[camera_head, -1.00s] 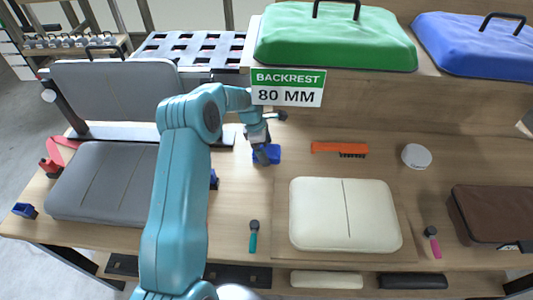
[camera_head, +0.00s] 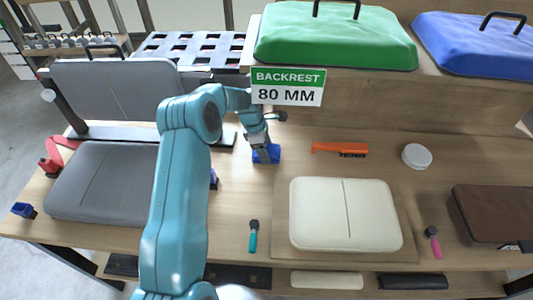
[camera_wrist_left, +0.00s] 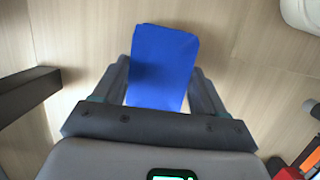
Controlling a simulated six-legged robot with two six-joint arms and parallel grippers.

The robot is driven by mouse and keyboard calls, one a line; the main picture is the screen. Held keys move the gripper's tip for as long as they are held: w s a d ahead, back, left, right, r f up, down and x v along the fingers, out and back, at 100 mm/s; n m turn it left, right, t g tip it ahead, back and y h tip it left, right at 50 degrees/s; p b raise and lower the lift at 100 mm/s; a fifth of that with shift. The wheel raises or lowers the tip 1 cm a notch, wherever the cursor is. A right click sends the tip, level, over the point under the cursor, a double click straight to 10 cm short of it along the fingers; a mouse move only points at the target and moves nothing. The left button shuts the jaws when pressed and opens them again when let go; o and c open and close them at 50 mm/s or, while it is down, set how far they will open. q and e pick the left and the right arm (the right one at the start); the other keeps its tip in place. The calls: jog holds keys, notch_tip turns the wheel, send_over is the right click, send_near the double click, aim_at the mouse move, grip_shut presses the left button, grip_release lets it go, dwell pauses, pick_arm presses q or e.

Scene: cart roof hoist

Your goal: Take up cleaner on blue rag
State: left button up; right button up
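A small blue rag (camera_head: 273,153) lies on the wooden bench, left of the orange brush. My left gripper (camera_head: 262,152) is down at it, pointing at the bench, and hides part of it. In the left wrist view the rag (camera_wrist_left: 164,65) shows as a flat blue piece between the two dark fingers (camera_wrist_left: 160,72). The fingers stand apart, one on each side of it, with the right finger very near its edge. I cannot see the rag lifted off the bench. No separate cleaner can be made out on it. My right gripper is not clearly visible.
An orange brush (camera_head: 340,149), a round white tin (camera_head: 417,156) and a cream cushion (camera_head: 345,215) lie to the right. A grey seat pad (camera_head: 105,180) is at left. The raised ledge with the "BACKREST 80 MM" sign (camera_head: 288,87) stands close behind my gripper.

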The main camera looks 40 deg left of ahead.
aim_at(269, 150)
pick_arm(q)
jog(key=shift+w+f, duration=0.1)
jog(key=shift+r, duration=0.6)
notch_tip(269, 150, up, 3)
jog(key=shift+b, duration=0.45)
jog(key=s+d+b, duration=0.1)
jog(key=s+d, duration=0.3)
jog(key=s+d+b, duration=0.1)
jog(key=s+d, duration=0.2)
jog(key=s, duration=0.2)
jog(key=s+d+b, duration=0.2)
jog(key=s+d, duration=0.2)
jog(key=s, duration=0.1)
jog(key=shift+d, duration=0.3)
jog(key=shift+w, duration=0.1)
